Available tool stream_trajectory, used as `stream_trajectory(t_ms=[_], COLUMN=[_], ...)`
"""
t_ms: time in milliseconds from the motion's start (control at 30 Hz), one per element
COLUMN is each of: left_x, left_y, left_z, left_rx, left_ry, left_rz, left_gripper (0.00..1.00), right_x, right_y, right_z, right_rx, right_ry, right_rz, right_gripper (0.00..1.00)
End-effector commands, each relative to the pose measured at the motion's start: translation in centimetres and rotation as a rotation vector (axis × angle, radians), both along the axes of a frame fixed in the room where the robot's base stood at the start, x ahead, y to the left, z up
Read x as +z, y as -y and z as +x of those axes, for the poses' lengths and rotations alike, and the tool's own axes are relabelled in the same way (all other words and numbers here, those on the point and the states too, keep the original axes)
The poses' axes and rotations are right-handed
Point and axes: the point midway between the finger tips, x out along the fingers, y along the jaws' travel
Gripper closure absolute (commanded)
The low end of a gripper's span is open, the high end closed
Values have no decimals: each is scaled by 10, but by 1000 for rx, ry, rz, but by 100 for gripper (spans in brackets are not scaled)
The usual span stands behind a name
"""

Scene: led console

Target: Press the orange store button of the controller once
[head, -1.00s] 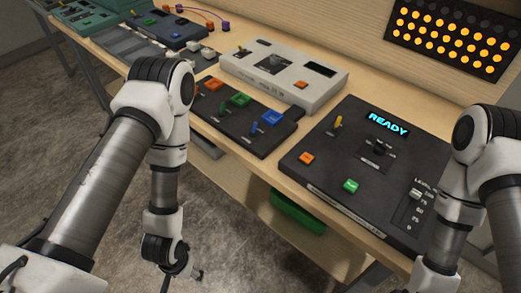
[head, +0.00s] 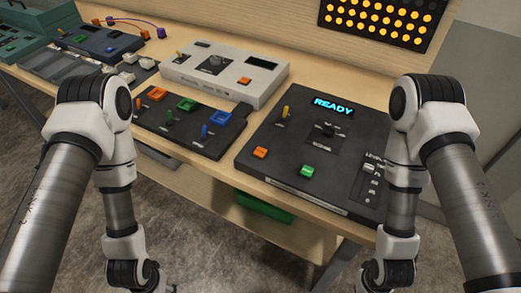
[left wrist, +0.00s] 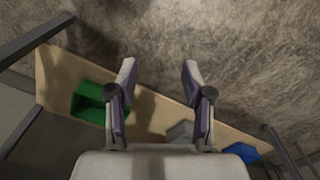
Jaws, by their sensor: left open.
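A dark console (head: 265,190) with a lit READY display (head: 333,105) lies on the bench. It has an orange button (head: 260,152), a green button (head: 307,171), a yellow toggle (head: 285,112), a black knob (head: 325,130) and a level slider (head: 369,168). A pale console (head: 225,80) behind it to the left also has a small orange button (head: 245,81). I cannot read the button labels. My left gripper (left wrist: 160,72) is open and empty in the left wrist view, below bench height. My right arm hides the dark console's right edge; its gripper is out of view.
A dark panel (head: 180,136) with orange, green and blue switches lies left of the dark console. A lit LED board (head: 376,16) is behind the bench. A green bin (head: 264,206) sits on the lower shelf, also seen in the left wrist view (left wrist: 88,100).

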Motion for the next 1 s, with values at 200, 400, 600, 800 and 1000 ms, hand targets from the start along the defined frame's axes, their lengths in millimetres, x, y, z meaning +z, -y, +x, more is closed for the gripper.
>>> stream_trajectory(t_ms=[200, 400, 600, 800, 1000], left_x=[0, 0, 0, 0, 0], left_y=[0, 0, 0, 0, 0], left_z=[0, 0, 0, 0, 0], left_rx=[0, 0, 0, 0, 0], left_ry=[0, 0, 0, 0, 0], left_rz=[0, 0, 0, 0, 0], left_gripper=[100, 100, 100, 100, 100], right_x=[0, 0, 0, 0, 0], right_y=[0, 0, 0, 0, 0], right_z=[0, 0, 0, 0, 0], right_rx=[0, 0, 0, 0, 0], right_ry=[0, 0, 0, 0, 0], right_rz=[0, 0, 0, 0, 0], right_gripper=[100, 100, 100, 100, 100])
